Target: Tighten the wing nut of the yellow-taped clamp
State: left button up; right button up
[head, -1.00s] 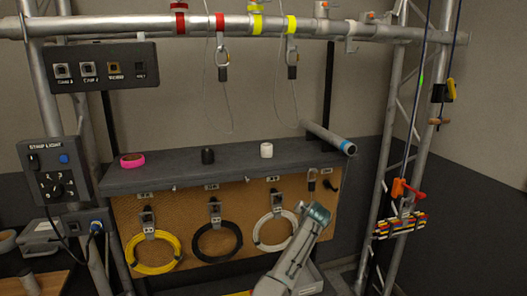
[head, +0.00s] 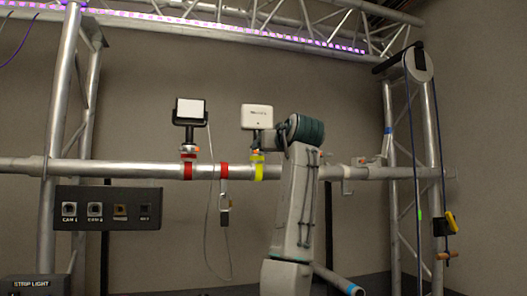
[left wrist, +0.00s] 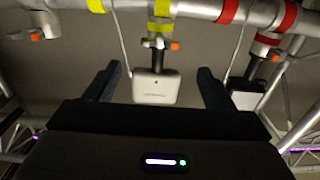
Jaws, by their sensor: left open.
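The yellow-taped clamp (head: 258,158) sits on the horizontal pipe in the head view, with a white box-shaped device (head: 257,117) above it. In the left wrist view, where the picture is upside down, the clamp (left wrist: 161,22) shows with an orange wing nut (left wrist: 174,46) beside its dark stem and the white device (left wrist: 156,88) below. My left gripper (left wrist: 160,69) is open and empty, its two dark fingers apart on either side of the device in that picture. I cannot tell any contact. In the head view an arm of mine stands just right of the clamp; its fingers are hidden.
A red-taped clamp (head: 188,165) with a black-framed light stands to the left on the same pipe (head: 110,168). A red-banded hook (head: 224,172) hangs between the clamps. A black socket panel (head: 108,208) is below left. Ropes and a pulley (head: 418,65) are at right.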

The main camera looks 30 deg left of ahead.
pick_arm(q)
jog(key=p+x, duration=0.4)
jog(key=x, duration=0.5)
jog(key=shift+w+a+f, duration=0.15)
jog(key=shift+w, duration=0.05)
jog(key=shift+c, duration=0.5)
jog(key=c, duration=0.9)
